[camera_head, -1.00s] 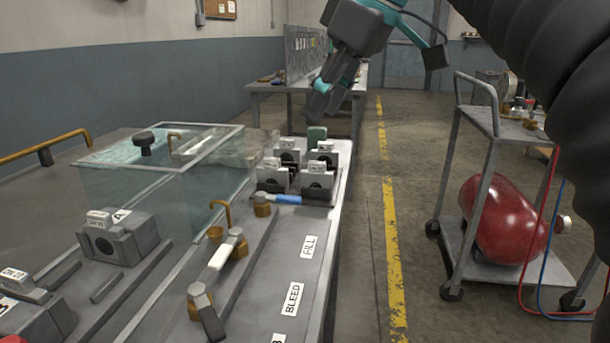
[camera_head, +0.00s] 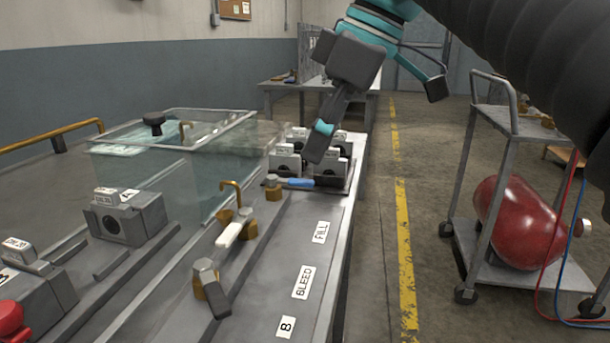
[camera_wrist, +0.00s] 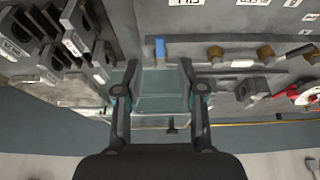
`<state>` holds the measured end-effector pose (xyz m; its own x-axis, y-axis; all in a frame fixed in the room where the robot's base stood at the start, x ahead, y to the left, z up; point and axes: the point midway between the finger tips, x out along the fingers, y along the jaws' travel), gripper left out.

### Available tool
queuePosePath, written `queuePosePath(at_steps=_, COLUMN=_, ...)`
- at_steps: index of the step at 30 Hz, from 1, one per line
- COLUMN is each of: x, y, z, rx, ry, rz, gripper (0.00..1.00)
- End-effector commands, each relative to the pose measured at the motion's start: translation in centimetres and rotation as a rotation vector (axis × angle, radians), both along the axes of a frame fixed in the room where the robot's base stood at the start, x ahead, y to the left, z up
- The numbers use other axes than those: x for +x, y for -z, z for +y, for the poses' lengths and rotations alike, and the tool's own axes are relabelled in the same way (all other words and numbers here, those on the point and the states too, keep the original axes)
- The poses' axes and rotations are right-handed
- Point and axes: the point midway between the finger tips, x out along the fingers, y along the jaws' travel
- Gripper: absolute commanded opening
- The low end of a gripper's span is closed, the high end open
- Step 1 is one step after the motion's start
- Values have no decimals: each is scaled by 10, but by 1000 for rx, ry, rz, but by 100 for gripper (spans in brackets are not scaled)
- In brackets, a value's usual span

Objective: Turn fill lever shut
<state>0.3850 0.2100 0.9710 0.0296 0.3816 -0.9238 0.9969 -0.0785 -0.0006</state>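My gripper (camera_head: 320,142) is above the far end of the bench, in front of several grey clamp blocks, pointing down. In the wrist view its two fingers (camera_wrist: 153,75) are apart with nothing between them. The FILL label (camera_head: 320,232) lies flat on the bench top. Across from the labels runs a row of valve fittings: a brass fitting (camera_head: 273,187), a white-handled lever (camera_head: 230,235) and a dark-handled lever (camera_head: 215,295). A blue handle (camera_head: 300,183) lies beyond the brass fitting; it also shows in the wrist view (camera_wrist: 160,48). I cannot tell for certain which lever FILL names.
A glass tank (camera_head: 205,185) stands left of the valve row, with a bent brass pipe (camera_head: 234,188) near its corner. Grey clamp blocks (camera_head: 288,160) stand at the far end. A cart with a red cylinder (camera_head: 515,222) is right, across clear floor.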

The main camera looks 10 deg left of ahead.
Motion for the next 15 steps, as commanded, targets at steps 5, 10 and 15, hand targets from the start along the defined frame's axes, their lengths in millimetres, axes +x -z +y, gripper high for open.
queuePosePath(at_steps=5, x=0, y=27, z=11, rx=-1, ry=-1, rz=1, gripper=39)
queuePosePath(at_steps=10, x=1, y=39, z=16, rx=-1, ry=-2, rz=-1, gripper=39)
queuePosePath(at_steps=15, x=1, y=42, z=18, rx=-1, ry=-1, rz=0, gripper=39)
